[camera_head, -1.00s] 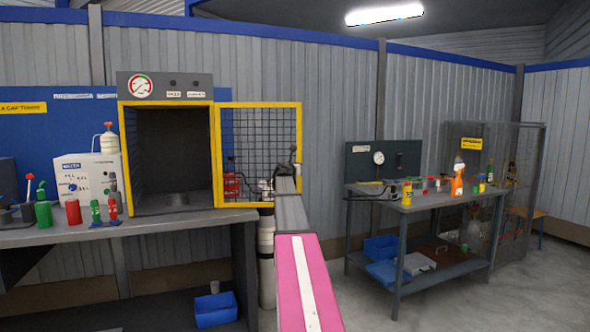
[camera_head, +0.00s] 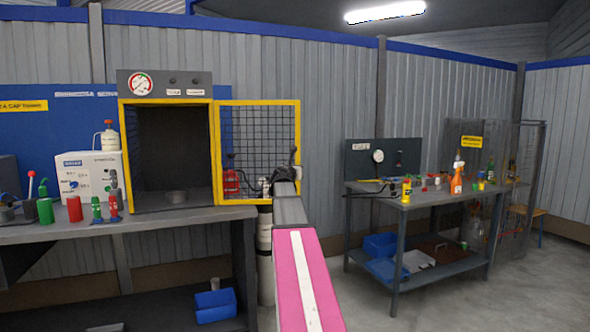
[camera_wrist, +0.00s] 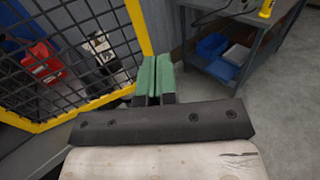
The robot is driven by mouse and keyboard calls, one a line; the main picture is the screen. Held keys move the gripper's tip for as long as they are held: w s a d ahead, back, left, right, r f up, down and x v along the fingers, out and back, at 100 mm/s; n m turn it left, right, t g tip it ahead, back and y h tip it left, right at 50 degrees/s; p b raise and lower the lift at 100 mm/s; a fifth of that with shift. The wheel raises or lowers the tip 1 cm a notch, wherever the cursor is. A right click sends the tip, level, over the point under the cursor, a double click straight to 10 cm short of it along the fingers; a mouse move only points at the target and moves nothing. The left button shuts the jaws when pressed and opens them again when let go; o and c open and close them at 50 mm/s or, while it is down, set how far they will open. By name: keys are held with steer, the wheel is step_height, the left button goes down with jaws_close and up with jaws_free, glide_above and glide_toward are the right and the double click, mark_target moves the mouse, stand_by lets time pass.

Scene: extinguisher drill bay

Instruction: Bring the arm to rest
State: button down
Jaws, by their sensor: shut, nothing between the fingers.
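My gripper (camera_wrist: 154,75) shows in the wrist view with its two green-tipped fingers together and nothing between them. It is in front of the open yellow-framed mesh door (camera_wrist: 147,30), close to the door's edge in that view. I cannot tell whether they touch. In the head view my arm reaches forward from the bottom middle, and its far end overlaps the lower right of the mesh door (camera_head: 259,140). The gripper's fingers are not clear in the head view.
The open chamber (camera_head: 172,150) stands on the left bench (camera_head: 150,222), with bottles to its left. A second bench (camera_head: 430,199) with bottles and a gauge panel stands at the right. Blue bins (camera_head: 215,306) sit low. Floor between the benches is open.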

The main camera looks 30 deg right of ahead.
steer(key=s+a+f+m+g+y, duration=0.25)
steer(key=a+f+m, duration=0.35)
steer(key=f, duration=0.5)
steer(key=s+a+f+m+g+y, duration=0.2)
steer(key=s+a+f+m, duration=0.2)
steer(key=a+f, duration=0.55)
steer(key=s+a+f+m+g+y, duration=0.2)
steer(key=s+a+f+m, duration=0.25)
steer(key=f, duration=0.85)
steer(key=s+a+f+m+g+y, duration=0.6)
steer(key=s+a+f+m, duration=0.6)
steer(key=s+a+f, duration=0.5)
steer(key=shift+s+a+f, duration=0.3)
steer(key=shift+a+f, duration=0.2)
steer(key=shift+a, duration=0.25)
steer(key=shift+y, duration=0.25)
